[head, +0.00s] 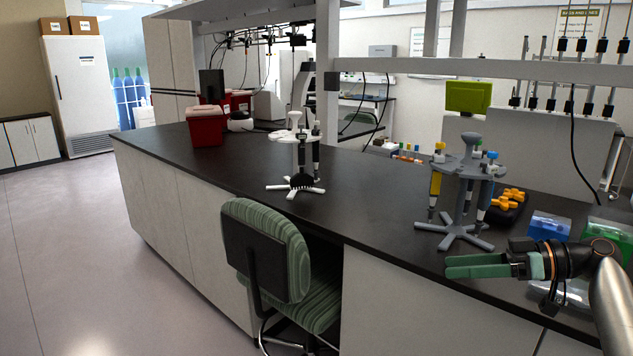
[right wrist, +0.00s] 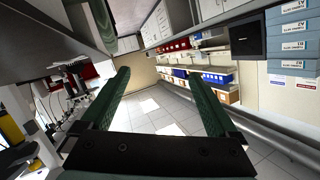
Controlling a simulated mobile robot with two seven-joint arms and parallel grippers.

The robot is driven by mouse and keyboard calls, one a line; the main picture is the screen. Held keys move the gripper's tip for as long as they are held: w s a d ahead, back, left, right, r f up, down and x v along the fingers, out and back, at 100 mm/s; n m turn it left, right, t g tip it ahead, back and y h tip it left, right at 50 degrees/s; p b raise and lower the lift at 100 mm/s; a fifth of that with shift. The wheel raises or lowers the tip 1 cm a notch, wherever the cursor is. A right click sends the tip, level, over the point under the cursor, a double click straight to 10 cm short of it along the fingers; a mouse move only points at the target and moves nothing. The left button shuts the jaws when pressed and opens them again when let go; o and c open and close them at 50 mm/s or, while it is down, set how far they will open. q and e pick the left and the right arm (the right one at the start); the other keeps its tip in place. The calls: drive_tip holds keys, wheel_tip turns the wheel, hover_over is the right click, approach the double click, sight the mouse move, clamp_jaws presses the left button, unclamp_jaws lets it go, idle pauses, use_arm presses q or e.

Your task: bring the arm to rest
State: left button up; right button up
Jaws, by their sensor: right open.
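My right gripper (head: 478,266) reaches in from the right edge of the head view, over the front edge of the black bench top. Its green fingers point left and hold nothing. In the right wrist view my right gripper (right wrist: 160,100) shows two green fingers spread wide apart, with only floor and shelves seen between them. The grey pipette stand (head: 462,205), holding several pipettes, stands on the bench just behind and left of the gripper, apart from it. My left gripper is in neither view.
The black bench (head: 375,205) bears a white pipette stand (head: 296,165), a red bin (head: 204,125), an orange-topped rack (head: 508,200) and a blue box (head: 549,226). A green chair (head: 275,255) stands at the bench front. Open floor (head: 90,250) lies at left.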

drive_tip(key=s+a+f+m+h+p, duration=0.1)
drive_tip(key=s+f+m+h, duration=0.15)
drive_tip(key=f, duration=0.75)
drive_tip(key=s+a+f+m+t+h+p, duration=0.1)
drive_tip(key=s+a+f+m+h+p, duration=0.15)
drive_tip(key=f, duration=0.75)
drive_tip(key=s+a+f+m+h+p, duration=0.1)
drive_tip(key=s+f+m+h, duration=0.15)
drive_tip(key=f, duration=0.75)
use_arm(q)
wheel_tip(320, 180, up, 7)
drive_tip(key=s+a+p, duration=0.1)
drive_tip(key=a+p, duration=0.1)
drive_tip(key=p, duration=0.2)
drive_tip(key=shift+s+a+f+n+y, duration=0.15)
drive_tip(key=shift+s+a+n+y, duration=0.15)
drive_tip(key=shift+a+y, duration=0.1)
use_arm(e)
drive_tip(key=s+a+t+h, duration=0.1)
drive_tip(key=s+a+h, duration=0.1)
drive_tip(key=s, duration=0.8)
drive_tip(key=s+a+f+t+h, duration=0.1)
drive_tip(key=s+a+t+h, duration=0.1)
drive_tip(key=s, duration=0.9)
drive_tip(key=shift+s+a+f, duration=0.15)
drive_tip(key=shift+s, duration=0.05)
drive_tip(key=shift+m+h, duration=0.25)
